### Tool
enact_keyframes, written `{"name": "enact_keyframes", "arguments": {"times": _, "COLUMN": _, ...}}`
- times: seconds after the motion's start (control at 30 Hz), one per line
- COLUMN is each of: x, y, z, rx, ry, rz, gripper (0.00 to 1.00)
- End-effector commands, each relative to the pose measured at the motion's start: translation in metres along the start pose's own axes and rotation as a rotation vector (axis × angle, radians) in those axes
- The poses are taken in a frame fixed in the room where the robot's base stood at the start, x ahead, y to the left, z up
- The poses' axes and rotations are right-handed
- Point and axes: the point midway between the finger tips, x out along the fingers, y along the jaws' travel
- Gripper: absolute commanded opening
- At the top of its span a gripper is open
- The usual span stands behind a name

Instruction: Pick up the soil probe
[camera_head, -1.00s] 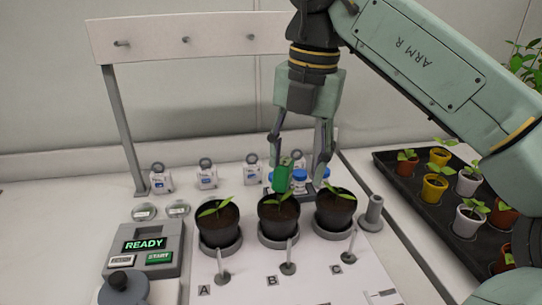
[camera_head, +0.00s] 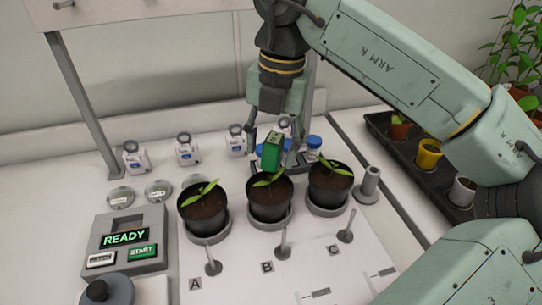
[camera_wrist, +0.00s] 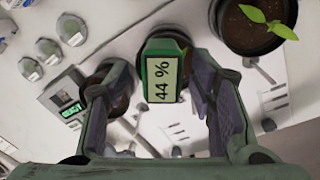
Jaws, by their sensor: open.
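The soil probe is a green box with a display reading "44 %" (camera_wrist: 163,82). In the head view the probe (camera_head: 271,151) stands above the middle black pot, B (camera_head: 268,207), among its seedling's leaves. Its lower end is hidden. My gripper (camera_head: 270,158) comes down from above with its fingers apart, one on each side of the probe. In the wrist view the probe's box lies between the two open fingers (camera_wrist: 163,112), with a visible gap to each.
Pots A (camera_head: 204,212) and C (camera_head: 330,187) stand close on either side. Small bottles with blue caps (camera_head: 313,143) are just behind. A control box reading "READY" (camera_head: 125,238) is at left. A black tray of seedlings (camera_head: 408,150) is at right.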

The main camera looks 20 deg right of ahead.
Motion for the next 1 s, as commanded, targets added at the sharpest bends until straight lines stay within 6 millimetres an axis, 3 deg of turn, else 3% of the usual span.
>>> {"name": "enact_keyframes", "arguments": {"times": 0.23, "x": 0.029, "y": -0.002, "z": 0.001, "rx": -0.001, "ry": 0.001, "rz": 0.000, "gripper": 0.50}}
{"name": "enact_keyframes", "arguments": {"times": 0.5, "x": 0.033, "y": -0.002, "z": 0.001, "rx": 0.000, "ry": 0.000, "rz": 0.000, "gripper": 0.49}}
{"name": "enact_keyframes", "arguments": {"times": 1.0, "x": 0.032, "y": -0.002, "z": 0.001, "rx": 0.000, "ry": 0.000, "rz": 0.000, "gripper": 0.16}}
